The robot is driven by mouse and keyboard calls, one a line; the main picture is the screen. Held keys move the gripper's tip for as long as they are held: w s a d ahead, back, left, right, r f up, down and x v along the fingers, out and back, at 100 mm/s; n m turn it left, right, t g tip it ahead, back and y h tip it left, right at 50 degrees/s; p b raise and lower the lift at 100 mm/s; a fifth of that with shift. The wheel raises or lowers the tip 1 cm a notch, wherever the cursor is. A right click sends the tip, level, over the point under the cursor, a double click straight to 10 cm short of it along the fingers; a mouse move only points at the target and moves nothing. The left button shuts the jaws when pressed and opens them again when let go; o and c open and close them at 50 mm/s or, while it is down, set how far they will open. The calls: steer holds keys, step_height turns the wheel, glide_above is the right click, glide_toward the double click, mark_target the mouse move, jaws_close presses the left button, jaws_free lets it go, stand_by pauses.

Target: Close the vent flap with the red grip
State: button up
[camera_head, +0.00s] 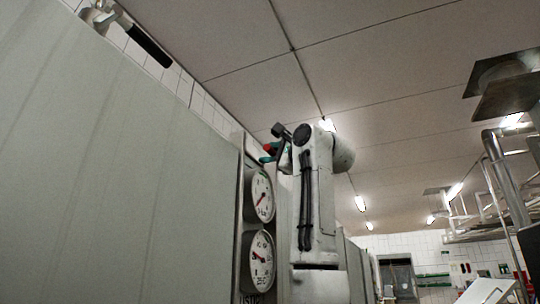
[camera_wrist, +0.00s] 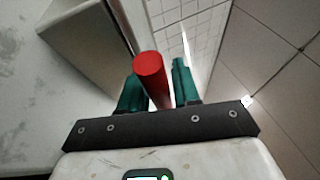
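The red grip (camera_wrist: 150,68) is a round red bar in the wrist view, with its end face towards the camera. It lies between the two green fingers of my gripper (camera_wrist: 158,88). The left finger is close against it; a thin gap seems to show by the right finger, and whether both touch is unclear. In the head view, the red grip (camera_head: 268,147) is a small spot beside the green fingers, high by the cabinet's far edge, above the gauges. The vent flap cannot be made out clearly in either view.
A tall grey cabinet (camera_head: 110,170) fills the left of the head view. Two round gauges (camera_head: 260,195) sit on its narrow end, near my arm. A black-handled lever (camera_head: 148,45) is at the top left. Pipework (camera_head: 508,180) stands at the right; the space between is open.

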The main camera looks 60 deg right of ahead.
steer(key=b+v, duration=0.4)
steer(key=v, duration=0.6)
steer(key=shift+s, duration=0.25)
steer(key=shift+s+a+f, duration=0.1)
steer(key=shift+a+f, duration=0.05)
steer(key=shift+f, duration=0.05)
